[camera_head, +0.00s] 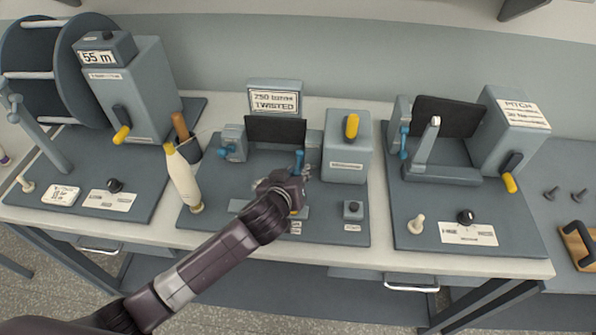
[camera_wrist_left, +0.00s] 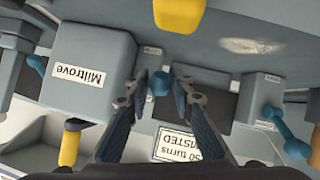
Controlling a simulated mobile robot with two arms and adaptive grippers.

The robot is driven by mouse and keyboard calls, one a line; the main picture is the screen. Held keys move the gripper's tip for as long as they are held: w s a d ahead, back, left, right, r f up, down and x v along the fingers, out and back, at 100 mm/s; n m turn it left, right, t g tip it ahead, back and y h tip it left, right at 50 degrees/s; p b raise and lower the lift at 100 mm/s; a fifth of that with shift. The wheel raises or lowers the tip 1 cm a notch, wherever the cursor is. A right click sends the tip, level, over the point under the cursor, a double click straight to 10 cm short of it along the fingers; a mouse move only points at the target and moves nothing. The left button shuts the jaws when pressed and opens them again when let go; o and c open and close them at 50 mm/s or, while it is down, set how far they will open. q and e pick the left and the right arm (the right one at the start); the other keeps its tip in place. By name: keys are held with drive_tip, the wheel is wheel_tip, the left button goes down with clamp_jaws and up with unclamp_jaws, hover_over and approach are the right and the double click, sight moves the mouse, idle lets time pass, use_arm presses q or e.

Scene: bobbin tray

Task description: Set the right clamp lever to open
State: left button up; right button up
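The right clamp lever (camera_head: 299,159) is blue and stands roughly upright at the right of the middle station, beside the grey box with a yellow handle. My left gripper (camera_head: 300,176) is at this lever and partly covers its lower part and the clamp. In the left wrist view, the lever's round blue knob (camera_wrist_left: 160,83) shows between the two fingertips of my gripper (camera_wrist_left: 161,78). The fingers are apart, with a gap seen on both sides of the knob. The left clamp lever (camera_head: 228,149) is also blue; it shows at the right of the wrist view (camera_wrist_left: 287,131). My right gripper is out of view.
The grey box (camera_head: 345,150) and its yellow handle (camera_head: 352,126) stand close right of the lever. A dark panel (camera_head: 275,130) is behind. Another station (camera_head: 430,215) with a blue lever (camera_head: 404,142) is further right.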

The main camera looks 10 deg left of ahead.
use_arm(q)
drive_tip(key=o, duration=0.3)
drive_tip(key=v, duration=1.2)
drive_tip(key=shift+a, duration=0.1)
